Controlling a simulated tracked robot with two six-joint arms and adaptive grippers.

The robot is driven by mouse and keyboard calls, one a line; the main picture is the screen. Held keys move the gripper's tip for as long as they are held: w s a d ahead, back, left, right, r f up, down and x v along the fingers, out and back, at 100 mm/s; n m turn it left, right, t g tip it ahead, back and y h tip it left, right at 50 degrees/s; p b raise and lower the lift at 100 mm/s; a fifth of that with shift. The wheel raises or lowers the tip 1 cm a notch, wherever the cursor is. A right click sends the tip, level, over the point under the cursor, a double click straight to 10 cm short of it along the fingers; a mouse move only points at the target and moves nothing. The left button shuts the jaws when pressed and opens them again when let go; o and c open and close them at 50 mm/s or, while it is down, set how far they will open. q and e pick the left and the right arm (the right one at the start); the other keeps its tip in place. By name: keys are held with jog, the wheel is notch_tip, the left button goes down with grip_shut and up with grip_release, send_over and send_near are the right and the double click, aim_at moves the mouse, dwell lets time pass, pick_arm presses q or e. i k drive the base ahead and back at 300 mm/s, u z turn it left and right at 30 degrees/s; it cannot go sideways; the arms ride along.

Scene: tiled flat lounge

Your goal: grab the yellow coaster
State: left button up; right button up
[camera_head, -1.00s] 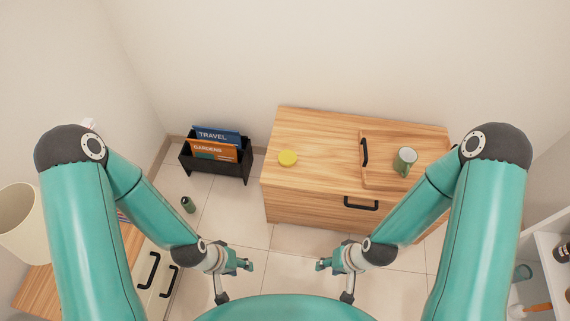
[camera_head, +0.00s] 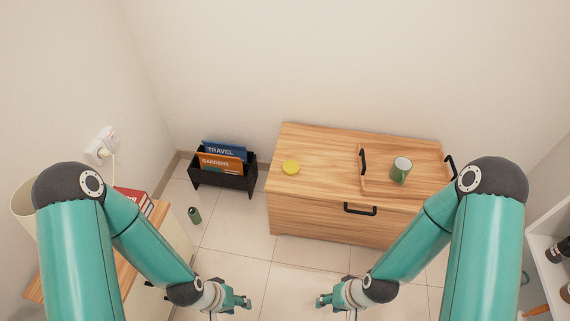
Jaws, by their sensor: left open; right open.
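The yellow coaster (camera_head: 291,167) is a small round disc. It lies on the left part of the wooden cabinet's top (camera_head: 325,150), near the front edge. My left gripper (camera_head: 246,302) is open and empty, low in the view in front of the cabinet and apart from the coaster. My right gripper (camera_head: 320,301) is open and empty, also low in front of the cabinet and apart from the coaster.
A green can (camera_head: 194,215) is on the floor. White shelves (camera_head: 548,245) stand at right. Floor before the cabinet is clear.

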aim_at(290, 166)
jog(key=u, duration=0.4)
jog(key=i, duration=1.1)
jog(key=u, duration=0.25)
